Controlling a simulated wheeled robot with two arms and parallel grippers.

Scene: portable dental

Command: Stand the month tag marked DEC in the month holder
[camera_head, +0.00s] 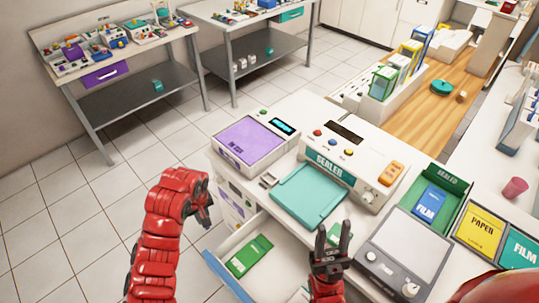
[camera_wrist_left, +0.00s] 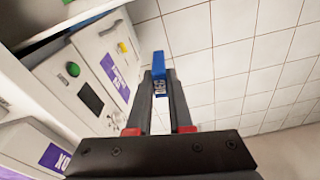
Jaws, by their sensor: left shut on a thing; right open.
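In the left wrist view my left gripper (camera_wrist_left: 158,82) is shut on a small tag (camera_wrist_left: 158,64) with a blue top and a dark lettered face. The lettering is too small to read surely. In the head view my left gripper (camera_head: 203,196) is raised left of the counter, and the tag is hidden there. My right gripper (camera_head: 334,240) is open and empty, above the counter front near the teal tray. I cannot pick out the month holder for sure; a small grey piece (camera_head: 268,181) sits left of the teal tray.
A purple-topped device (camera_head: 250,141) and a sealer (camera_head: 340,160) with a teal tray (camera_head: 306,196) stand on the counter. An open drawer (camera_head: 225,267) below holds a green packet (camera_head: 249,256). A grey-topped device (camera_head: 405,248) stands right. Tiled floor (camera_head: 90,210) is clear at left.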

